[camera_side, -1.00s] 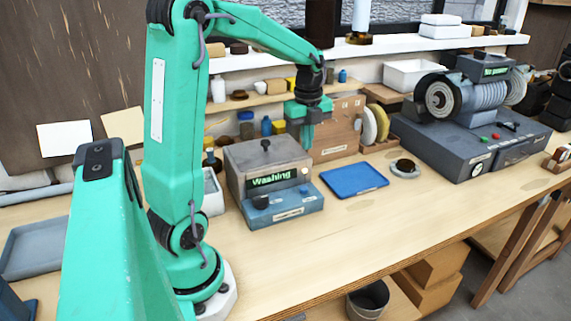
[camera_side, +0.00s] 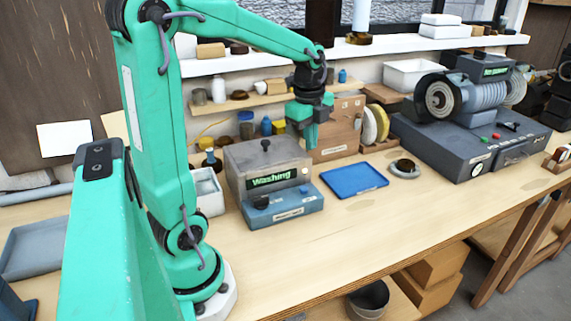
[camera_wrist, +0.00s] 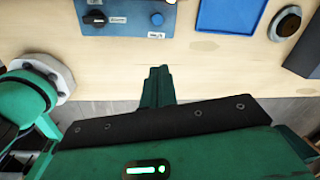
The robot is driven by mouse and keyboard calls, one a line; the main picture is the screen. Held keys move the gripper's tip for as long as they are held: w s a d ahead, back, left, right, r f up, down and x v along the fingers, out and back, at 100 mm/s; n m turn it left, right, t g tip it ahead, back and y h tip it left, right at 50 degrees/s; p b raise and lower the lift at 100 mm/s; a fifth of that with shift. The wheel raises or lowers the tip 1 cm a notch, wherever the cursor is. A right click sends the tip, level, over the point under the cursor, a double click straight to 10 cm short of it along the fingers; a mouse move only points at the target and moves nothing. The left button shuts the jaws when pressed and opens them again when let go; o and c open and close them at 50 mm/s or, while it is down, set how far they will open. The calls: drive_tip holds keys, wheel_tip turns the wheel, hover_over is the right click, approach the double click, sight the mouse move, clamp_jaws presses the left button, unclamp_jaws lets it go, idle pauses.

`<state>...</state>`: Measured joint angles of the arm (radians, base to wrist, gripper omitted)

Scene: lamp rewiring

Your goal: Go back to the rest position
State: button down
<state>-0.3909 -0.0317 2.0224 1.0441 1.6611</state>
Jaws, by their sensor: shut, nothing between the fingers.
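My gripper (camera_side: 309,134) is a green parallel gripper pointing down in the side view. It is in the air above the bench, by the right end of the washing machine (camera_side: 262,168). Its fingers are shut with nothing between them. In the wrist view the closed fingers (camera_wrist: 158,75) show over the bench's front edge, below the machine's blue front panel (camera_wrist: 125,16).
The washer's display reads "Washing". A blue tray (camera_side: 352,181) and a dark round part on a light dish (camera_side: 404,170) lie to the right. A large grey machine (camera_side: 470,135) stands at the back right. The bench top (camera_side: 330,230) is bare in front.

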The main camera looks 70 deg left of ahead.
drive_tip(key=s+d+r+n+t, duration=0.3)
drive_tip(key=s+d+n+t, duration=0.1)
drive_tip(key=s+d+n, duration=0.7)
drive_tip(key=d+n, duration=0.2)
drive_tip(key=n, duration=0.1)
drive_tip(key=shift+d+n, duration=0.3)
drive_tip(key=shift+d, duration=0.1)
idle(2.4)
